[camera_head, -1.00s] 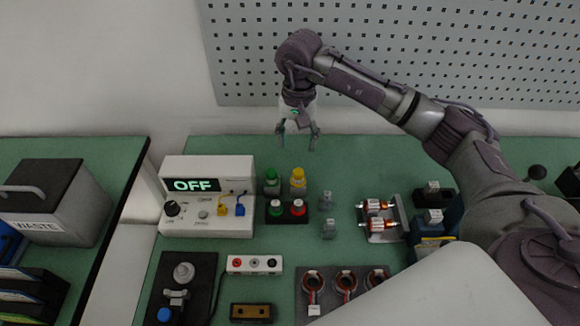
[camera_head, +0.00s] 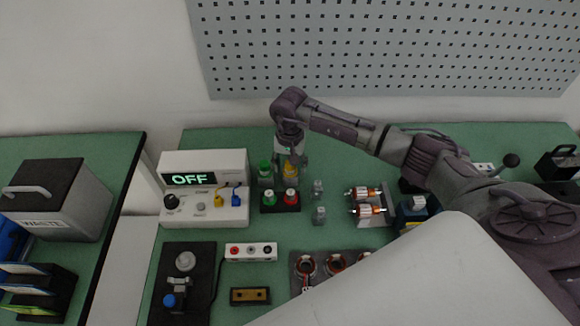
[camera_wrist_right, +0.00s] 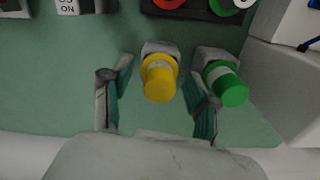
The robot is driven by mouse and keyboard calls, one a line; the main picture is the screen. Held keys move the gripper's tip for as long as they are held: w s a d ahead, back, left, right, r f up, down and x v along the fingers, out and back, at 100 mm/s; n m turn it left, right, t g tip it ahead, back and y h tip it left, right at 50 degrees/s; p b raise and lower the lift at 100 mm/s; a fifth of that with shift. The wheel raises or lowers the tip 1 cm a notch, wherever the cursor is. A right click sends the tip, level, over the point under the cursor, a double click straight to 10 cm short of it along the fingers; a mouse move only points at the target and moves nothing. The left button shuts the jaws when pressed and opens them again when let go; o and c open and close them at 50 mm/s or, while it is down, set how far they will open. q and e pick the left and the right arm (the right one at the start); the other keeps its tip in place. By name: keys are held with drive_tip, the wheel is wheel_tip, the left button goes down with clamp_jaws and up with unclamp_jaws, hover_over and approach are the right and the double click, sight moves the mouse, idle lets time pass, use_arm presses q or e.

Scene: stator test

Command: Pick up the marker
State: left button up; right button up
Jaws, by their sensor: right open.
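The yellow-capped marker (camera_head: 290,168) stands upright behind the red and green buttons, partly covered by my right gripper in the head view. In the right wrist view its yellow cap (camera_wrist_right: 159,80) shows between the fingers of my right gripper (camera_wrist_right: 157,70). The gripper is open, with one finger on each side of the marker and no clear grip on it. A green-capped marker (camera_wrist_right: 226,84) stands beside it, and one finger sits in the gap between the two. The green one also shows in the head view (camera_head: 265,168). My left gripper is out of view.
A black button box (camera_head: 280,208) stands in front of the markers. A white device reading OFF (camera_head: 204,160) is close on the left. Small grey connectors (camera_head: 319,212) and copper-wound parts (camera_head: 362,202) lie to the right. Green table behind is clear.

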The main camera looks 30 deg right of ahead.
clamp_jaws()
idle(0.3)
